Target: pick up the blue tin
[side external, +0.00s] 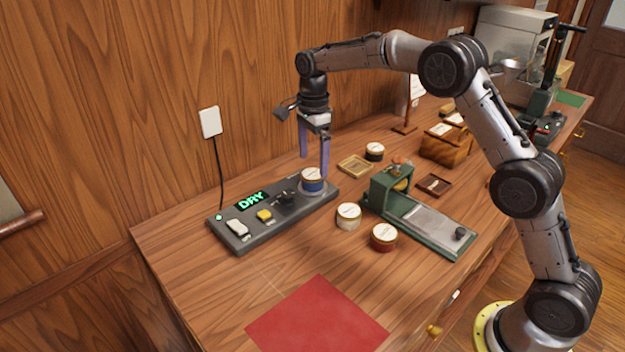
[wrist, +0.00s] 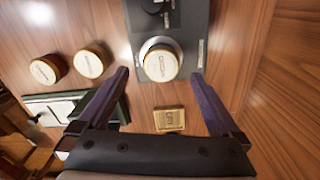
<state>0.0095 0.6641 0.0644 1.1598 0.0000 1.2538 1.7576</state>
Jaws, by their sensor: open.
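The blue tin (side external: 312,182) stands upright on a round plate at the right end of a grey control panel (side external: 234,239). Its lid is pale with a label; the blue side shows in the side view. In the wrist view the tin (wrist: 161,64) shows from above, between and ahead of the fingertips. My gripper (side external: 314,163) is open and empty, pointing down over the panel's right end. One finger is close to the tin in the side view; I cannot tell whether it touches. In the wrist view my gripper (wrist: 160,75) has its fingers spread on both sides of the tin.
A white tin (side external: 348,216) and a red tin (side external: 384,237) stand in front of a green press (side external: 415,215). A dark tin (side external: 374,152) and a small wooden tray (side external: 355,167) lie behind it. A red mat (side external: 317,318) lies at the front. The panel's display reads DRY.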

